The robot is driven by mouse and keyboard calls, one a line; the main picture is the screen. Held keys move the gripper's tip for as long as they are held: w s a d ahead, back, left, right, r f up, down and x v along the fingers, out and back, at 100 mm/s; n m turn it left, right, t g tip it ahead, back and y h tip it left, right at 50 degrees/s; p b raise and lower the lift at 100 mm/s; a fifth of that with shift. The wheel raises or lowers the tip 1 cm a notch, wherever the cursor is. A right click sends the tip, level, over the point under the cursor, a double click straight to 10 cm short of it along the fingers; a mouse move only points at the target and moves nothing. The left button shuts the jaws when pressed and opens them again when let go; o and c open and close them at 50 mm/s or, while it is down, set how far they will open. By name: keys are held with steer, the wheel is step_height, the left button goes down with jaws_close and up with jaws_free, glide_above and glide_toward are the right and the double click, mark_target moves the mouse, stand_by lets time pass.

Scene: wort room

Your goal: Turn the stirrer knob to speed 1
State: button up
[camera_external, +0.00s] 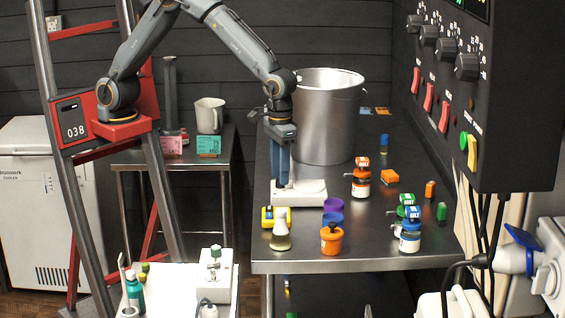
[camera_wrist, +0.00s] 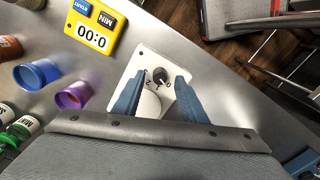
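The stirrer (camera_external: 306,194) is a low white plate near the left edge of the steel bench. Its small dark knob (camera_wrist: 160,75) shows in the wrist view, with printed speed marks beside it, including 0 and 2. I cannot tell for sure which mark the knob points to. My gripper (camera_external: 280,184) points down over the left part of the stirrer. In the wrist view its two blue fingers (camera_wrist: 160,82) are apart, with the knob between their tips. I see gaps on both sides of the knob. The external view hides the knob behind the fingers.
A glass flask (camera_external: 281,234), a purple cup (camera_wrist: 74,96), a blue cup (camera_wrist: 37,74) and an orange jar (camera_external: 331,240) stand close by. A large steel pot (camera_external: 327,115) stands behind. The control panel (camera_external: 455,110) hangs at right.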

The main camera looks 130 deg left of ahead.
steer(key=shift+f, duration=0.65)
jaws_close()
steer(key=shift+m, duration=0.3)
steer(key=m+p, duration=0.1)
steer(key=m, duration=0.3)
steer(key=shift+m+p, duration=0.35)
steer(key=shift+m, duration=1.85)
